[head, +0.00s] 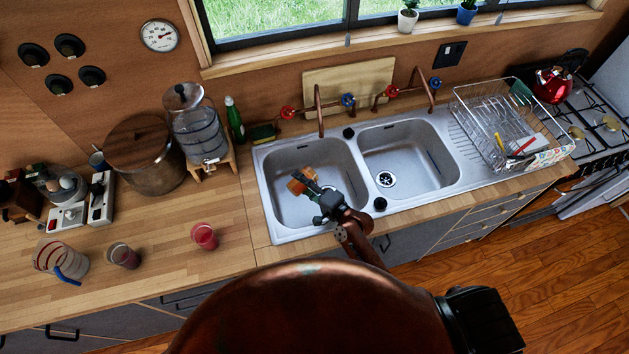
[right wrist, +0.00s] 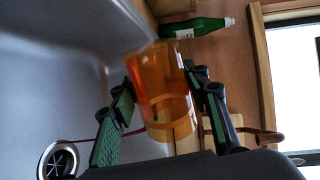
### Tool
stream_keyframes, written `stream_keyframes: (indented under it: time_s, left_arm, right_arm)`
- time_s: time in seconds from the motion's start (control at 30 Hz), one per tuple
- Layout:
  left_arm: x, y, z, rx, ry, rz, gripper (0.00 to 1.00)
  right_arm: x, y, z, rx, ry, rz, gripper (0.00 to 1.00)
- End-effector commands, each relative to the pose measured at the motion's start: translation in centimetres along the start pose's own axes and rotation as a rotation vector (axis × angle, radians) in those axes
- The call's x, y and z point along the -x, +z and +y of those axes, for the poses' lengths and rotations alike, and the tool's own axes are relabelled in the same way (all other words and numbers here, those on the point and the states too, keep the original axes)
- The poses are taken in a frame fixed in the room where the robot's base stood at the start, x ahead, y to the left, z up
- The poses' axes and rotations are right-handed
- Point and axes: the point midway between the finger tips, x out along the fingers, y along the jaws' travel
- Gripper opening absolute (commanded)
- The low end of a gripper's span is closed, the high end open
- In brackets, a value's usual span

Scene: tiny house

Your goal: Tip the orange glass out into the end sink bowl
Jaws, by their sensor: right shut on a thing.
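My right gripper (head: 318,196) is shut on the orange glass (head: 300,181) and holds it over the left sink bowl (head: 283,209). In the right wrist view the see-through orange glass (right wrist: 163,95) sits between the green-padded fingers (right wrist: 158,100). A drain (right wrist: 58,162) shows low in the wrist view. The right sink bowl (head: 415,155) is empty. My left gripper is not in view.
A copper tap (head: 319,112) rises behind the left bowl. The green bottle (head: 234,120) and a sponge (head: 263,134) stand behind its left corner. A red glass (head: 205,237), a dark glass (head: 124,256) and a jug (head: 60,262) stand on the left counter. A dish rack (head: 505,125) is right.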

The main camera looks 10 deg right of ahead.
Motion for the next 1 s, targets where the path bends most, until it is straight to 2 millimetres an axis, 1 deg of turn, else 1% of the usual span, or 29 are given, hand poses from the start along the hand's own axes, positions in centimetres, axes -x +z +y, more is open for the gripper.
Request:
stream_keyframes:
  time_s: [0.43,0.7,0.77,0.83,0.9,0.97,1.0]
  left_arm:
    - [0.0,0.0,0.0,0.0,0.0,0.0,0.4]
    - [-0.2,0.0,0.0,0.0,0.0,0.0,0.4]
    - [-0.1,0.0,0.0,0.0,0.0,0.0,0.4]
    - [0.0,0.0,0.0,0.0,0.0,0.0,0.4]
    - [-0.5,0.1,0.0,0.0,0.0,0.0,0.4]
    - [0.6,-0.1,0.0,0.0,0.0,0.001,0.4]
    - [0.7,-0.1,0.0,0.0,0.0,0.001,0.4]
  right_arm:
    - [-0.1,-0.2,0.2,-0.06,-0.001,-0.01,0.12]
    - [-0.2,-0.6,0.8,-0.168,-0.001,-0.028,0.12]
    - [-0.1,-0.4,0.6,-0.144,-0.002,-0.024,0.12]
    - [0.0,0.1,-0.1,-0.025,-0.001,-0.003,0.12]
    - [0.1,0.3,-0.4,0.115,0.002,0.022,0.12]
    - [0.2,0.8,-1.0,0.181,0.007,0.03,0.12]
    - [0.2,0.8,-1.1,0.198,0.004,0.033,0.12]
